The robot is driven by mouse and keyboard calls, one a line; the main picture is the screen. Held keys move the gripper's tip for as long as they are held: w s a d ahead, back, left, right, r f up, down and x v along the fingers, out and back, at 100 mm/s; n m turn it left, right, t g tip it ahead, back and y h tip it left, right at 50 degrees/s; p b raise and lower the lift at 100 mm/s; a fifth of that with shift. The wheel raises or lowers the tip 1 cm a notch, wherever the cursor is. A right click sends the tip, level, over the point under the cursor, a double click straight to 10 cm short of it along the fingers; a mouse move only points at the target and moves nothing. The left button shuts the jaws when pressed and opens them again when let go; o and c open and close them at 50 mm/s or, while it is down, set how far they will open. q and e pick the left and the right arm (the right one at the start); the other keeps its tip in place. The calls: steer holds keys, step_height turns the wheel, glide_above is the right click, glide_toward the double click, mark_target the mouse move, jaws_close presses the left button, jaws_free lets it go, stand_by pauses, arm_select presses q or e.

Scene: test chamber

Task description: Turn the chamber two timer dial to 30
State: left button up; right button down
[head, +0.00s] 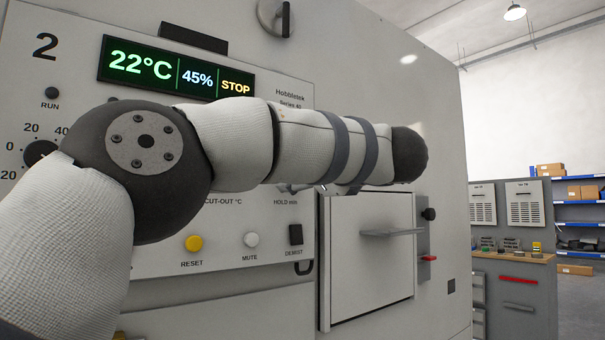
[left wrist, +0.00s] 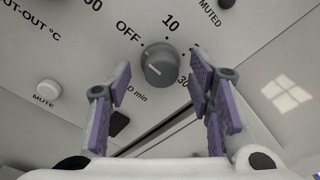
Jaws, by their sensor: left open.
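The timer dial (left wrist: 158,68) is a round grey knob with a pale pointer line, on the panel of chamber two. Marks OFF, 10 and 30 stand around it; a label ending in "D min" is partly covered. I cannot tell exactly which mark the pointer faces. My left gripper (left wrist: 160,75) is open, its purple-padded fingers to either side of the dial in the picture, with visible gaps. In the head view my left arm hides the dial and gripper above the HOLD min label (head: 286,202). My right gripper is not in view.
The panel also carries a display (head: 176,69) reading 22°C, 45% and STOP, a yellow RESET button (head: 194,243), a white MUTE button (head: 251,240) and a dark DEMIST switch (head: 295,234). A chamber door (head: 366,270) with a projecting handle is at right.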

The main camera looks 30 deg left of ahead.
arm_select(q)
steer(key=shift+w+a, duration=0.15)
steer(key=shift+a, duration=0.2)
steer(key=shift+c, duration=0.4)
jaws_close()
